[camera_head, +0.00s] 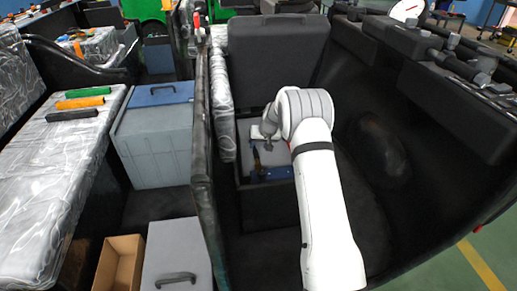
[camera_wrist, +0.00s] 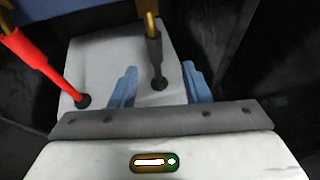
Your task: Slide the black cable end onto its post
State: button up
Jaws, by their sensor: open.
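The black cable end (camera_wrist: 154,62) stands nearly upright in the wrist view, its lower tip at a dark round spot on the pale battery top (camera_wrist: 100,55). I cannot tell whether it is around its post or just above it. My gripper (camera_wrist: 160,68) has two blue fingers, open and apart on either side of the black cable end, with visible gaps. A red cable end (camera_wrist: 38,65) slants down to another dark round spot at left. In the head view my gripper (camera_head: 268,143) is over the battery in a dark compartment, and the cable ends are too small to make out.
The compartment's dark wall (camera_head: 202,150) rises close on the left. A dark seat back (camera_head: 277,50) stands behind. A grey box (camera_head: 155,148) and a pale bench (camera_head: 60,165) with several coloured handles lie beyond the left wall. Dark floor is free to the right of the arm.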

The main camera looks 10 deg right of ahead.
aim_at(257, 153)
jog(key=x, duration=0.7)
jog(key=shift+d+f+b, duration=0.1)
jog(key=shift+d+b, duration=0.25)
jog(key=shift+b, duration=0.05)
grip_shut()
